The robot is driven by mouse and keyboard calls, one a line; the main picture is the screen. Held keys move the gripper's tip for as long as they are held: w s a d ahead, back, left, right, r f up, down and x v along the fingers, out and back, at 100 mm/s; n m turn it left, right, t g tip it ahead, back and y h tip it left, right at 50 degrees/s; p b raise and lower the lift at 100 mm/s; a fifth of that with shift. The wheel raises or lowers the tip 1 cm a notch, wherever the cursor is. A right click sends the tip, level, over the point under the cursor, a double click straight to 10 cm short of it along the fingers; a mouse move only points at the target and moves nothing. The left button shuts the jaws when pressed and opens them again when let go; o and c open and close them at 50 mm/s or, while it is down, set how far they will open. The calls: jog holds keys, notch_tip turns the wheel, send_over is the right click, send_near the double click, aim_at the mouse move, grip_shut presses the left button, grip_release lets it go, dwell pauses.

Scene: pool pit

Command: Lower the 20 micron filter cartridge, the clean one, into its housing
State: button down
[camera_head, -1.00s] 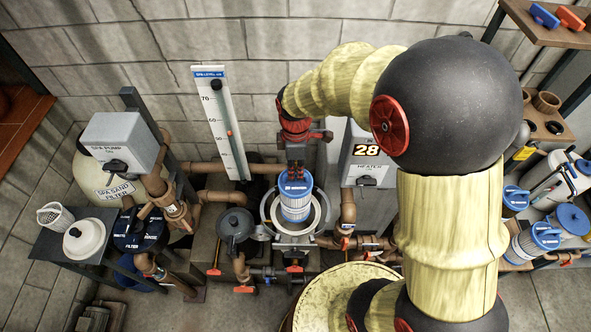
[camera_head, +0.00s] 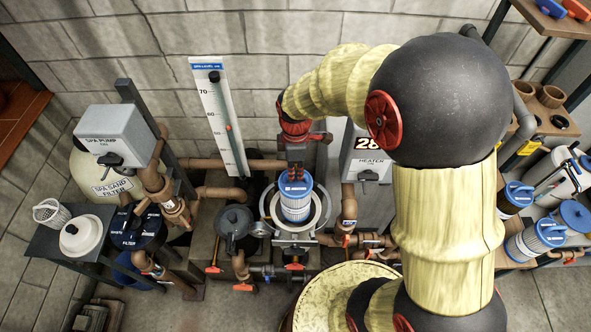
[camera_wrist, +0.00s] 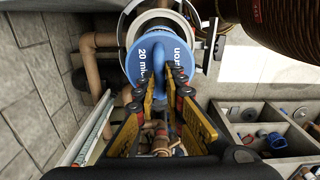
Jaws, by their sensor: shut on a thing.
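The 20 micron cartridge (camera_head: 295,204) has a blue cap and a pale pleated body. It stands upright in the head view, over the round grey-rimmed housing (camera_head: 266,213); the housing's rim shows around its lower part. How deep its bottom end sits is hidden. My gripper (camera_head: 295,172) is above the cap and shut on it. In the wrist view the fingers of my gripper (camera_wrist: 176,85) close on the raised grip of the blue cap (camera_wrist: 142,62), which bears "20 micron" lettering. The housing's pale rim (camera_wrist: 203,60) shows behind the cap.
Brown pipes with red-handled valves (camera_head: 295,266) surround the housing. A grey lidded pot (camera_head: 234,222) stands close on its left, and the heater box (camera_head: 366,158) on its right. Other blue-capped cartridges (camera_head: 541,236) lie on the right-hand shelf. A spa level gauge (camera_head: 219,117) stands behind.

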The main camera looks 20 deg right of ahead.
jog(key=shift+f+b, duration=6.6)
jog(key=shift+f, duration=3.6)
jog(key=shift+f+b, duration=0.9)
jog(key=shift+f, duration=0.45)
jog(key=c, duration=1.8)
grip_release()
jog(key=shift+o, duration=0.2)
